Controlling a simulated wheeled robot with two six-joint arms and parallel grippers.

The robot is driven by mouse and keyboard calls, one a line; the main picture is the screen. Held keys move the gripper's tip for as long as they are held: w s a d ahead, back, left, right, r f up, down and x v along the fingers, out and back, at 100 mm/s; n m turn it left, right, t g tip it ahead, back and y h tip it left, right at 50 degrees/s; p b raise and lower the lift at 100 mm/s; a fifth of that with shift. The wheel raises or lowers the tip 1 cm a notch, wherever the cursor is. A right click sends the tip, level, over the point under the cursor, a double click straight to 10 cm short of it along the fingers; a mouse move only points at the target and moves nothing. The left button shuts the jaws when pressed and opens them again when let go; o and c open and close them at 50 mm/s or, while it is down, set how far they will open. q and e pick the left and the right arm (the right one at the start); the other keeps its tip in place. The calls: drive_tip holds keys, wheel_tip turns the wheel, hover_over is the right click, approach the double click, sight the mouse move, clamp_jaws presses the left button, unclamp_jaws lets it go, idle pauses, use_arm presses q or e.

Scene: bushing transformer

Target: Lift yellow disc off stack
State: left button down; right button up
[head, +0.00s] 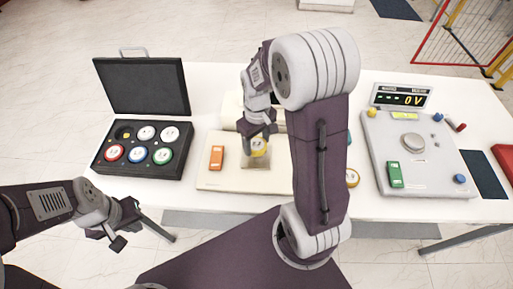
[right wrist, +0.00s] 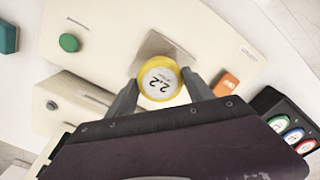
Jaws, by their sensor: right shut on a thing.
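The yellow disc (head: 259,147) has a white face with dark digits, clear in the right wrist view (right wrist: 160,80). It is over a square metal plate on the cream panel (head: 222,180). My right gripper (head: 258,138) is shut on the disc, with one finger on each side; it also shows in the right wrist view (right wrist: 162,88). I cannot tell whether other discs are under it or how high it is. My left gripper (head: 122,226) is open and empty, in front of the table's left edge, away from the disc.
An open black case (head: 104,168) holds several coloured discs at left. An orange block (head: 216,158) is on the cream panel. A grey unit (head: 434,150) with a green block (head: 395,174) and a display (head: 400,97) stand at right. My right arm hides the table's middle.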

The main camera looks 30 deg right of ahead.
drive_tip(key=s+d+r, duration=0.2)
drive_tip(key=s+r, duration=0.4)
drive_tip(key=s, duration=0.5)
drive_tip(key=shift+s+r, duration=0.25)
drive_tip(key=shift+r, duration=0.1)
